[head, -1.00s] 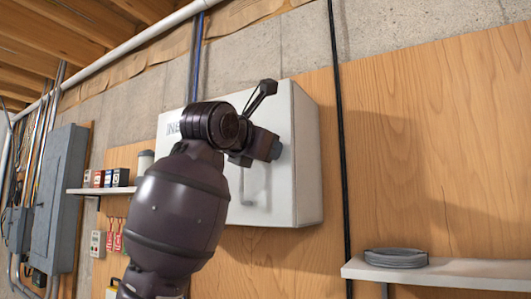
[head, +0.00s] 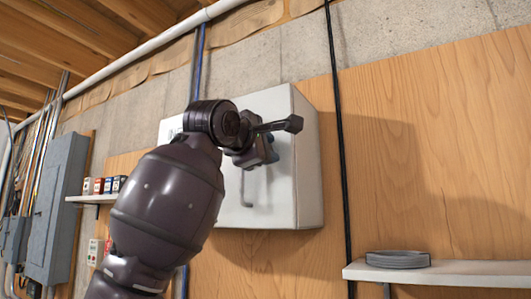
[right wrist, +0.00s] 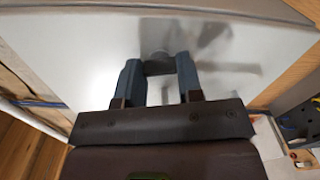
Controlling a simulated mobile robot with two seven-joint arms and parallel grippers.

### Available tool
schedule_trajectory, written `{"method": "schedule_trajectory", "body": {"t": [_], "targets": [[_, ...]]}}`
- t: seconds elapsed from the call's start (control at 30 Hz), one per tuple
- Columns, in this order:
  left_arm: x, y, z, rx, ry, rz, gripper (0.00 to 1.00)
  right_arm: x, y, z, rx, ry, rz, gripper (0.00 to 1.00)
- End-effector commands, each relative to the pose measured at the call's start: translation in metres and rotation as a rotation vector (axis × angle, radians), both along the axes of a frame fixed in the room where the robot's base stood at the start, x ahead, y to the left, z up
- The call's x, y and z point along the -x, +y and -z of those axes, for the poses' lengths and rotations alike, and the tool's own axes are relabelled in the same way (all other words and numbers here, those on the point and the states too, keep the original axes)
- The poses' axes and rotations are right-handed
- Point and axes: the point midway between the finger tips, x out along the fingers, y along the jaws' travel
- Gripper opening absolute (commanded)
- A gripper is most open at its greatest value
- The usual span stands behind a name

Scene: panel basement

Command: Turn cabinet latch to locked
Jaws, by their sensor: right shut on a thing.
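The white cabinet (head: 306,170) hangs on the wall, and its pale front fills most of the right wrist view (right wrist: 85,55). My right gripper (head: 264,155) is at the cabinet front. In the right wrist view its two blue-grey fingers (right wrist: 159,62) are closed on the small dark latch (right wrist: 158,68), one finger on each side. In the head view my wrist and gripper hide the latch, so its exact angle is unclear. My left gripper is not in view.
A black cable (head: 341,130) runs down the wall right of the cabinet. A white shelf (head: 450,273) with a grey round stack (head: 397,259) is at lower right. A grey electrical panel (head: 55,205) and a small shelf with boxes (head: 98,186) are at left.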

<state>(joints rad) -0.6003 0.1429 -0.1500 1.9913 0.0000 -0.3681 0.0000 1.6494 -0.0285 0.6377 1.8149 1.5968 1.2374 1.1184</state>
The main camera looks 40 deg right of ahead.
Motion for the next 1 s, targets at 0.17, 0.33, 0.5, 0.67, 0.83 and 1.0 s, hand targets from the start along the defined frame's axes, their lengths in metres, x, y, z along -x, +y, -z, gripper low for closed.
{"method": "schedule_trajectory", "body": {"t": [0.17,0.33,0.5,0.67,0.83,1.0], "targets": [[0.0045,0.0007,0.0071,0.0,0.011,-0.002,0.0,-0.0002,0.0001,0.0005,-0.033,-0.114,-0.001,0.1],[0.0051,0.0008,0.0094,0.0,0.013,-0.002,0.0,-0.0001,0.0,0.0002,-0.055,-0.19,-0.001,0.1],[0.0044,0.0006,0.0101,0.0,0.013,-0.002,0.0,-0.0002,0.0001,0.0,-0.067,-0.233,0.0,0.1],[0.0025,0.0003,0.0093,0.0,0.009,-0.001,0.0,-0.0001,0.0,-0.0001,-0.072,-0.249,0.0,0.1],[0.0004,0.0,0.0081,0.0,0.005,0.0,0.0,0.0,0.0,-0.0001,-0.073,-0.253,0.0,0.1],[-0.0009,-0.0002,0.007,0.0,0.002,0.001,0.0,0.0,0.0,-0.0001,-0.073,-0.253,0.0,0.1]]}}
